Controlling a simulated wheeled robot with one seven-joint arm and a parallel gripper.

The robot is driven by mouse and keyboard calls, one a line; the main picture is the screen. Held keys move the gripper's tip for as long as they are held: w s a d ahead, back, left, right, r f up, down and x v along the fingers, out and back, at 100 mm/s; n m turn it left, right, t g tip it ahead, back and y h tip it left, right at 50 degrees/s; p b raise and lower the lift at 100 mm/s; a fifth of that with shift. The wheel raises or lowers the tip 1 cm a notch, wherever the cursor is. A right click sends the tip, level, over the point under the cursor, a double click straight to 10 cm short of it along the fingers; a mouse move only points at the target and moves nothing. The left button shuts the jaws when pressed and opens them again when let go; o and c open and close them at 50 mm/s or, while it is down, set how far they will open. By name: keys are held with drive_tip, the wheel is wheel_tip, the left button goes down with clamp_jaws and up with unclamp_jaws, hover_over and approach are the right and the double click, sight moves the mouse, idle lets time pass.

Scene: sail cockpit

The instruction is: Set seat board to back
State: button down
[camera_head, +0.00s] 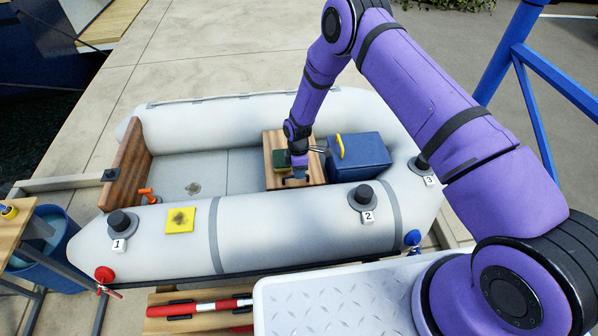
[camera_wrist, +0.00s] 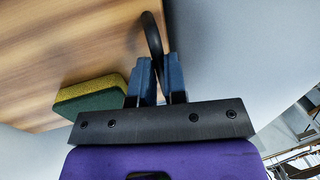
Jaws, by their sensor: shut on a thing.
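The seat board (camera_head: 274,146) is a wooden plank lying across the inside of the grey inflatable boat, just left of a blue box in the head view. Its wood grain fills the upper left of the wrist view (camera_wrist: 70,45). My gripper (camera_head: 295,177) is over the near part of the board. In the wrist view its blue fingers (camera_wrist: 160,80) are shut on a black loop handle (camera_wrist: 152,35) at the board's edge. A green and yellow sponge (camera_wrist: 92,100) lies on the board beside the fingers. My arm and gripper hide part of the board in the head view.
The blue box (camera_head: 362,158) with a yellow handle stands right of the board. The boat floor (camera_head: 205,172) to the left is mostly clear, up to the brown transom (camera_head: 127,165). An orange-handled item (camera_head: 147,195) sits near the transom. Boat tubes (camera_head: 240,230) border both sides.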

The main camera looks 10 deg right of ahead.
drive_tip(key=shift+a, duration=0.1)
drive_tip(key=a, duration=1.8)
drive_tip(key=c, duration=1.2)
unclamp_jaws()
drive_tip(key=shift+a, duration=0.1)
drive_tip(key=shift+o, duration=0.2)
wheel_tip(320, 180, up, 11)
drive_tip(key=w, duration=0.2)
drive_tip(key=shift+f, duration=0.2)
